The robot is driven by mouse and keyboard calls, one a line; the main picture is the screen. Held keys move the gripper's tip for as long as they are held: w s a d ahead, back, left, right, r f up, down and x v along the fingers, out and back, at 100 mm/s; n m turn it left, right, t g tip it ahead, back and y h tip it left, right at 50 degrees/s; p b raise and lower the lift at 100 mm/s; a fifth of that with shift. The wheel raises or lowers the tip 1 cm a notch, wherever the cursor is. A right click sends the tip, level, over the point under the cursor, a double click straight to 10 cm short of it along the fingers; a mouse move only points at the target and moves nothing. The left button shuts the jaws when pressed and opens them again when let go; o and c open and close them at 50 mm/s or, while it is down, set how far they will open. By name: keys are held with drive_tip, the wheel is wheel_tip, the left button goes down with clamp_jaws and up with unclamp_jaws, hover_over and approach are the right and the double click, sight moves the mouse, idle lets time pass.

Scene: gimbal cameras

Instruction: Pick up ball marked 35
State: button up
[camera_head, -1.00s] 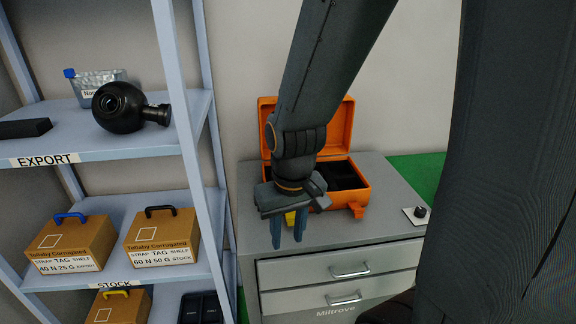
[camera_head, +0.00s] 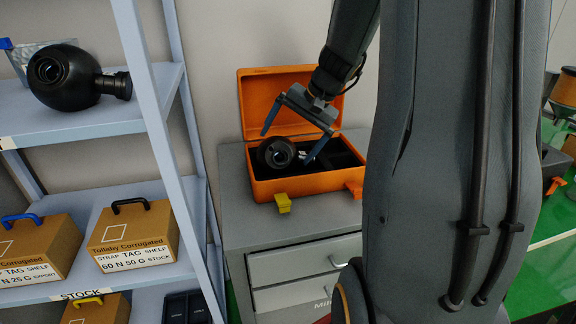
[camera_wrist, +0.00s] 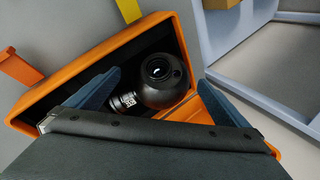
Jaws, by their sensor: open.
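A black ball-shaped gimbal camera (camera_head: 277,152) lies in the left part of an open orange case (camera_head: 300,184). In the wrist view the ball (camera_wrist: 160,83) has its lens facing up and a short neck with a small white label, too small to read. A second black ball camera (camera_head: 62,76) sits on the upper shelf, its neck pointing right. No 35 is readable on either. My gripper (camera_head: 287,147) is open and empty above the case. In the wrist view its blue fingers (camera_wrist: 160,78) are spread on either side of the ball in the case; no contact shows.
The case stands on a grey drawer cabinet (camera_head: 236,222), its orange lid (camera_head: 262,95) raised behind. A yellow latch (camera_head: 283,203) hangs at its front. The shelf rack (camera_head: 158,130) stands close on the left, with cardboard boxes (camera_head: 133,236) on its lower shelf.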

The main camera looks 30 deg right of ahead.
sight(287, 144)
drive_tip(key=w+d, duration=0.1)
drive_tip(key=d+m, duration=0.1)
drive_tip(key=shift+w+d+r+t, duration=0.1)
drive_tip(key=shift+w+d+t, duration=0.2)
drive_tip(key=shift+w+t, duration=0.1)
drive_tip(key=shift+p+x, duration=0.6)
drive_tip(key=shift+x, duration=3.1)
drive_tip(key=c, duration=1.2)
